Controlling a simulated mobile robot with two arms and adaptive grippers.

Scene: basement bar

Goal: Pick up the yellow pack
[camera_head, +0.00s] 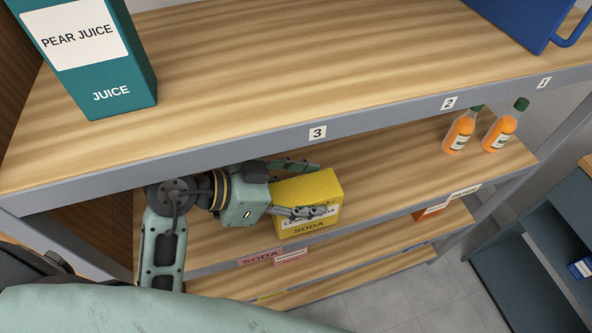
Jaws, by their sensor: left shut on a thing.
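The yellow pack (318,188) is a box with a white label reading SODA, partly covered by a finger. It is on the middle shelf (385,180), under the board marked 3; I cannot tell whether it touches the shelf. My left gripper (308,188) reaches in from the left, with one finger along the far side of the pack and one across its front face. It is shut on the pack. My right gripper is not in view.
A teal pear juice carton (125,85) and a blue mug (520,22) stand on the upper shelf (300,75), whose grey edge overhangs my arm. Two orange bottles (460,133) (500,132) stand on the middle shelf's right. Shelf between pack and bottles is clear.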

